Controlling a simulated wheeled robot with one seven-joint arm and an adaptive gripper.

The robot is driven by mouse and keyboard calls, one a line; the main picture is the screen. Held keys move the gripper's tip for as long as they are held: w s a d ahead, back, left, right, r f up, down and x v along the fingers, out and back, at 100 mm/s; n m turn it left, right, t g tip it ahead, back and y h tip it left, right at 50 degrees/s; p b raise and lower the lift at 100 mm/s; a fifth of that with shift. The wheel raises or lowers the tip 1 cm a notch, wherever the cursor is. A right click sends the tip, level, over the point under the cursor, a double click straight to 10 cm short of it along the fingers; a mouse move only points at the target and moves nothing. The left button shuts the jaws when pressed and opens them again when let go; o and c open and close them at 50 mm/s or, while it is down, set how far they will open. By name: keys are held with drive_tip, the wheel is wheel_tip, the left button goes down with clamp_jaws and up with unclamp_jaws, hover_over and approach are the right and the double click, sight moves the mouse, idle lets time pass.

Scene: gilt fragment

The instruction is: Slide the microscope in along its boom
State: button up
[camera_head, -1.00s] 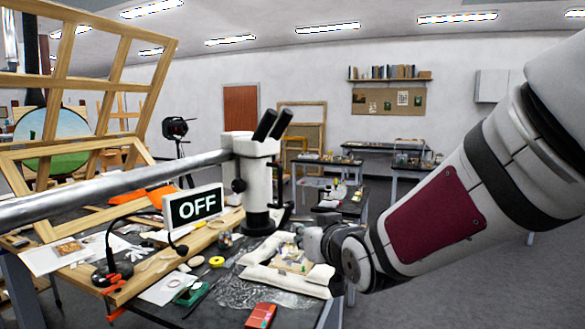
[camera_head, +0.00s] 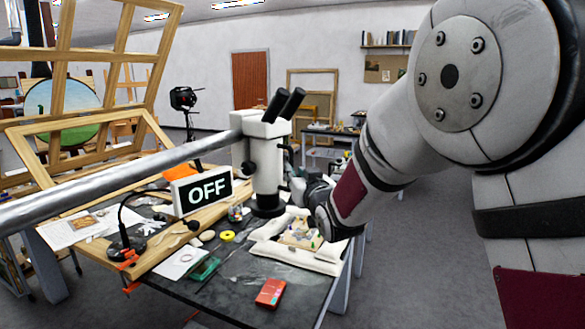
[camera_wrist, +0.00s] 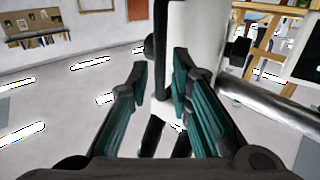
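The microscope (camera_head: 266,168), a white upright body with two black eyepieces, hangs at the end of a grey metal boom (camera_head: 120,180) that comes in from the left. My gripper (camera_head: 318,192) is just right of the microscope's lower body, its fingertips mostly hidden in the head view. The boom (camera_wrist: 275,108) runs off to the right.
An OFF sign (camera_head: 203,190) stands left of the microscope below the boom. White padded bags (camera_head: 318,262) surround a small fragment (camera_head: 300,238) under my wrist. A red box (camera_head: 270,293) and small tools lie on the dark table. Wooden frames stand at left.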

drive_tip(key=shift+x, duration=2.4)
clamp_jaws()
